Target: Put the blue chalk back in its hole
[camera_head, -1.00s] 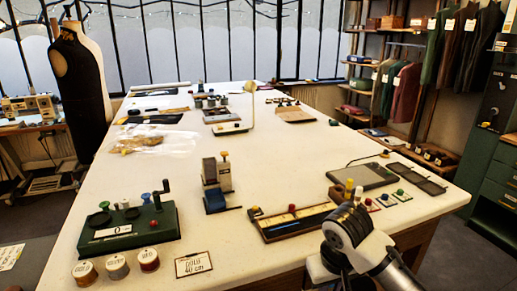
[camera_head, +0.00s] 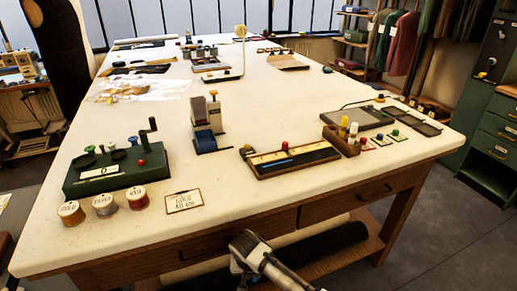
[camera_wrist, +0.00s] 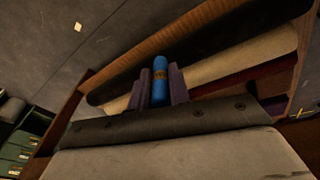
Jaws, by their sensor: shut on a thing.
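In the head view only part of my arm shows at the bottom edge, below the table front; the gripper itself cannot be made out there. A brown wooden block (camera_head: 332,139) stands at the right of the table with a yellow chalk (camera_head: 344,124) and a white chalk (camera_head: 353,130) upright in it. Its empty hole cannot be made out.
A long ruler tray (camera_head: 292,159) lies left of the block; small coloured-knob cards (camera_head: 382,141) and a dark tablet (camera_head: 357,117) lie beside and behind it. The table's front edge (camera_head: 300,205) is between my arm and the block. Fabric rolls (camera_wrist: 210,70) lie on the shelf underneath.

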